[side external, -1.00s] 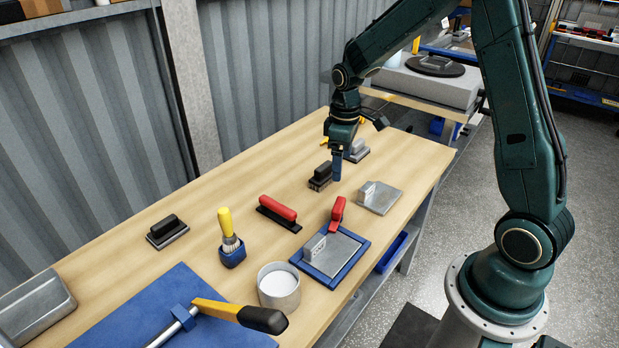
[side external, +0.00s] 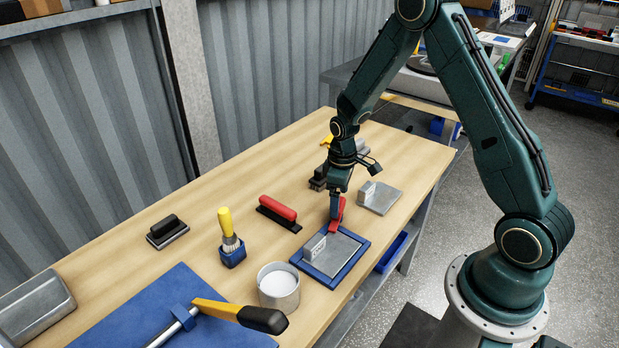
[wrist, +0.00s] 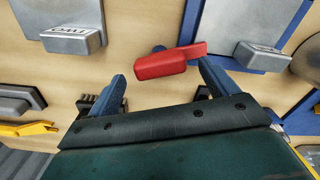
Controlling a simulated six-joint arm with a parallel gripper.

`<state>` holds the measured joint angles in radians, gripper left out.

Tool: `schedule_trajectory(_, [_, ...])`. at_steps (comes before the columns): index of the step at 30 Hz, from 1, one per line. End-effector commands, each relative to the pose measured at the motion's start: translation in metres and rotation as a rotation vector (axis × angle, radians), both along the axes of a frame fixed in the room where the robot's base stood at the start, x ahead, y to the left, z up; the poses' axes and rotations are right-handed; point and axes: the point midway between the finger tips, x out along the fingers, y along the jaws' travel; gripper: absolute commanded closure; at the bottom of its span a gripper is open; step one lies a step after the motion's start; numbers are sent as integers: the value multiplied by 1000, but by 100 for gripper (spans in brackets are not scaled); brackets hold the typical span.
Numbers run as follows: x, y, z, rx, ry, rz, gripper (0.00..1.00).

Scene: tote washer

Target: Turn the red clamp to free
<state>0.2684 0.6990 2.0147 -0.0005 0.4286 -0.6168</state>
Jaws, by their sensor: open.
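The red clamp (side external: 337,214) stands at the back edge of a blue frame (side external: 309,270) that holds a grey plate (side external: 345,250) with a grey block on it. In the wrist view the red clamp (wrist: 170,62) lies crosswise just beyond my fingertips, its right end close to the right finger. My gripper (side external: 335,208) points down at the clamp in the side view and partly hides it. In the wrist view my gripper (wrist: 160,75) is open, its blue fingers spread apart with nothing held. I cannot tell whether a finger touches the clamp.
A loose grey plate with a block (side external: 383,197) lies to the right. A red-handled float (side external: 279,213), a yellow-handled brush (side external: 230,240) and a white-filled pot (side external: 279,289) are to the left and front. A dark brush (side external: 317,180) stands behind my gripper.

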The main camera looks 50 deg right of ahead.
Motion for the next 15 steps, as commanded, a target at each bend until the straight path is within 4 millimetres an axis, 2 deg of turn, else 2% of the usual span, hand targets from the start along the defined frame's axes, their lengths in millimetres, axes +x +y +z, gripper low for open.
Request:
schedule_trajectory(6, [0, 0, -17, 0, 0, 0, 15])
schedule_trajectory(15, [0, 0, -21, 0, -1, 0, 15])
